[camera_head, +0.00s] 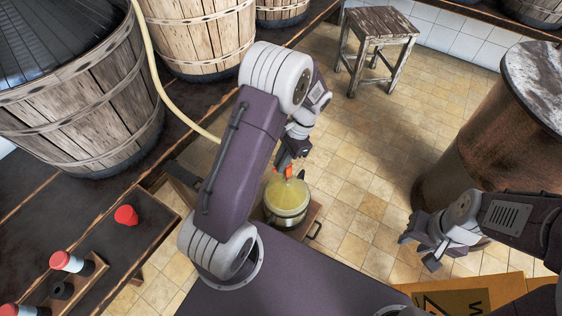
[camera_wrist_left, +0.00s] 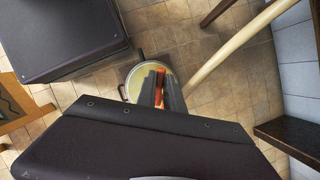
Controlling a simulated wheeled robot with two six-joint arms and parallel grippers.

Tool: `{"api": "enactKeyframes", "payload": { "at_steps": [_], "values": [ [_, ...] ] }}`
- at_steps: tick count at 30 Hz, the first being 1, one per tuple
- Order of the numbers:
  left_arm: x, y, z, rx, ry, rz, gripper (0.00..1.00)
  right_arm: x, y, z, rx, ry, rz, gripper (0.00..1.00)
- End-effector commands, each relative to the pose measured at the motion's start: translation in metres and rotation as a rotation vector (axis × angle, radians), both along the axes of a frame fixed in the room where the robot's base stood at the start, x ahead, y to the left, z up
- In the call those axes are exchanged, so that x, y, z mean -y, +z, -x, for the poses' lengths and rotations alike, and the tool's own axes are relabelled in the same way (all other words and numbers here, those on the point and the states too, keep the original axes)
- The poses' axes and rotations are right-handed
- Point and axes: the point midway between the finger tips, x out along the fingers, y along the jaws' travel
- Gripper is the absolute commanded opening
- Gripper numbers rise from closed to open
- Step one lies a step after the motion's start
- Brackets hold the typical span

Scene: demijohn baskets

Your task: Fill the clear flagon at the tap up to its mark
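My left gripper (camera_head: 290,168) points down over a round, pot-like vessel (camera_head: 286,200) with a pale rim and yellowish inside. The vessel stands low on a wooden support; it also shows in the left wrist view (camera_wrist_left: 134,84). An orange piece (camera_wrist_left: 161,88) shows between my left fingers; whether they grip it is unclear. My right gripper (camera_head: 420,252) has its fingers apart and is empty, above the floor at the right. I cannot make out a clear flagon, its mark or a tap for certain; my left arm covers part of the middle.
A cream hose (camera_head: 155,70) runs down behind my left arm. Wooden tubs (camera_head: 85,105) stand on the dark bench at the left, with red-capped bottles (camera_head: 70,262) in front. A stool (camera_head: 378,28) and a rusty drum (camera_head: 500,130) stand on the tiled floor, which is clear between them.

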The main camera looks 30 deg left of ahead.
Motion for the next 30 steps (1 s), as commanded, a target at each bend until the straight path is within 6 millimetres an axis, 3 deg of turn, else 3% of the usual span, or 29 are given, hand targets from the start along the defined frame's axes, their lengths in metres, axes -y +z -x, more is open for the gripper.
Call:
{"api": "enactKeyframes", "payload": {
  "at_steps": [3,12,25,26,27,28,30],
  "values": [
    [0.000,0.003,0.000,0.000,0.017,0.001,0.00,0.000,0.007,0.000,0.000,0.000,0.000,0.35],
    [0.007,0.009,0.003,-0.003,0.305,0.000,0.00,0.000,0.066,0.000,0.000,0.000,0.000,0.35],
    [0.009,0.000,0.003,0.002,0.395,0.000,0.00,0.000,0.070,0.000,0.000,0.000,0.000,0.35],
    [0.009,0.000,0.003,0.002,0.395,0.000,0.17,0.000,0.070,0.000,0.000,0.000,0.000,0.35],
    [0.009,0.000,0.003,0.002,0.395,0.000,0.28,0.000,0.070,0.000,0.000,0.000,0.000,0.35],
    [0.009,0.000,0.003,0.002,0.394,0.000,0.35,0.000,0.070,0.000,0.000,0.000,0.000,0.35],
    [0.009,0.000,0.003,0.001,0.394,0.000,0.35,0.000,0.070,0.000,0.000,0.000,0.000,0.35]
  ]
}}
